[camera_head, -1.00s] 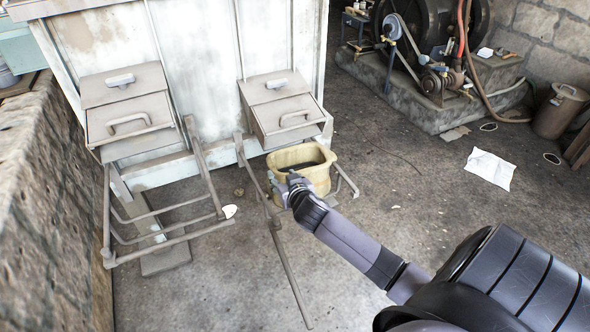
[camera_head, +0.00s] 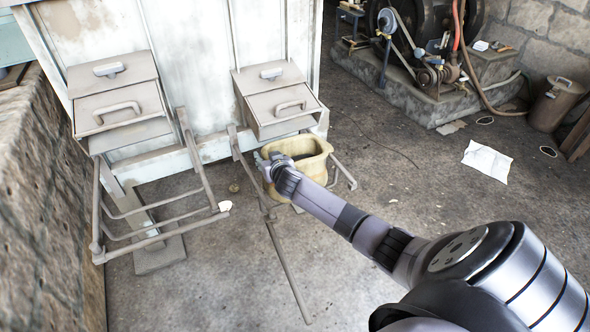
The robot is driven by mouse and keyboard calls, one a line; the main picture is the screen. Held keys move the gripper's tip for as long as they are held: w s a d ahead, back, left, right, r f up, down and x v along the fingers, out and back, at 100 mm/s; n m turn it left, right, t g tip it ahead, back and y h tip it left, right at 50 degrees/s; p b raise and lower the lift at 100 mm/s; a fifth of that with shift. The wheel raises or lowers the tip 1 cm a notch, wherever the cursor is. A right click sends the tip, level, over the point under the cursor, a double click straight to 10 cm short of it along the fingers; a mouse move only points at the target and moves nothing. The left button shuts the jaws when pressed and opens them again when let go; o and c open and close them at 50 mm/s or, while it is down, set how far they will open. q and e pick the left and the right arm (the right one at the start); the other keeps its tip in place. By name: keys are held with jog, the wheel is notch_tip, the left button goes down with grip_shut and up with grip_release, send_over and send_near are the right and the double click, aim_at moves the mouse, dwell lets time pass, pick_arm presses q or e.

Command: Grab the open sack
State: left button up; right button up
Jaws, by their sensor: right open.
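The open sack (camera_head: 314,160) is a yellowish, open-topped bag with a dark inside. It stands below the right-hand chute, within a metal frame. My right gripper (camera_head: 264,160) is at the sack's left rim, small in the picture and partly merged with the frame behind it. It is open; whether a finger is inside the rim I cannot tell. My right forearm hides part of the sack's lower front. My left gripper is not in view.
Metal chutes (camera_head: 278,98) with lids hang on the pale cabinet. An empty bag frame (camera_head: 150,228) stands at left, and a long bar (camera_head: 287,270) slants to the floor. A stone wall (camera_head: 45,215) is at left. A white paper (camera_head: 487,161) lies on open floor.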

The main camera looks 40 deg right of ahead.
jog(key=shift+w, duration=0.1)
jog(key=shift+c, duration=0.4)
grip_shut()
dwell(0.6)
jog(key=shift+w+r, duration=0.1)
jog(key=shift+r, duration=0.05)
